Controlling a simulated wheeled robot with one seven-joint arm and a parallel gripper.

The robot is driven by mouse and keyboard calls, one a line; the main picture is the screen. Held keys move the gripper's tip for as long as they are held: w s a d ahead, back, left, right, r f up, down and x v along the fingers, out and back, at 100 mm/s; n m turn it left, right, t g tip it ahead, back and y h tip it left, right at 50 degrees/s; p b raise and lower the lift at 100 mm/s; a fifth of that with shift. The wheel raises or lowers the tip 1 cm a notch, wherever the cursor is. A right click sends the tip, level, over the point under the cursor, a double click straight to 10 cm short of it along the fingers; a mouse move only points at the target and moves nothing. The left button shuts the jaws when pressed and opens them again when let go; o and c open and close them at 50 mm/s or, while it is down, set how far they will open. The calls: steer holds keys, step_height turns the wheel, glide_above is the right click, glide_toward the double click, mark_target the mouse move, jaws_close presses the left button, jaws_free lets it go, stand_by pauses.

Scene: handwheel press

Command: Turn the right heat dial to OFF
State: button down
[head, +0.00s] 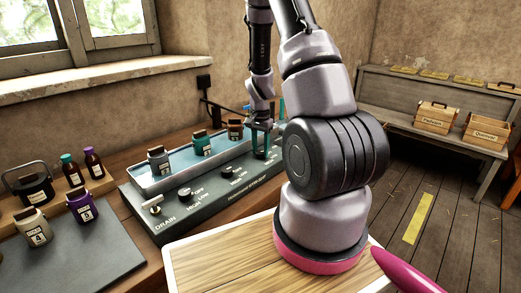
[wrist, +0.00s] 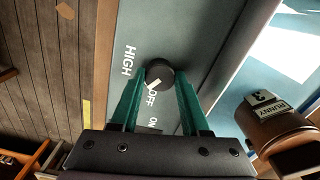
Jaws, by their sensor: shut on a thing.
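The right heat dial (wrist: 161,72) is a round dark knob with a white pointer mark. In the wrist view the mark faces down-left, towards the OFF lettering; HIGH is printed to the left of the knob. My gripper (wrist: 160,78) has its two teal fingers on either side of the knob and is shut on it. In the head view my gripper (head: 260,145) reaches down onto the right end of the dark control panel (head: 210,205), and the dial is mostly hidden there by the fingers.
Two other dials, the left one (head: 184,193) and the middle one (head: 228,172), and a DRAIN lever (head: 153,208) sit on the panel. Behind it is a water bath (head: 180,173) with several labelled jars. A jar marked RUNNY (wrist: 275,125) stands close to my gripper.

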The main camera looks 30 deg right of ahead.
mark_target(260, 152)
steer(key=n, duration=0.6)
steer(key=shift+n, duration=0.3)
stand_by(0.4)
steer(key=shift+c, duration=1.9)
jaws_free()
steer(key=shift+r, duration=0.1)
step_height(260, 152, up, 11)
steer(key=shift+f, duration=0.2)
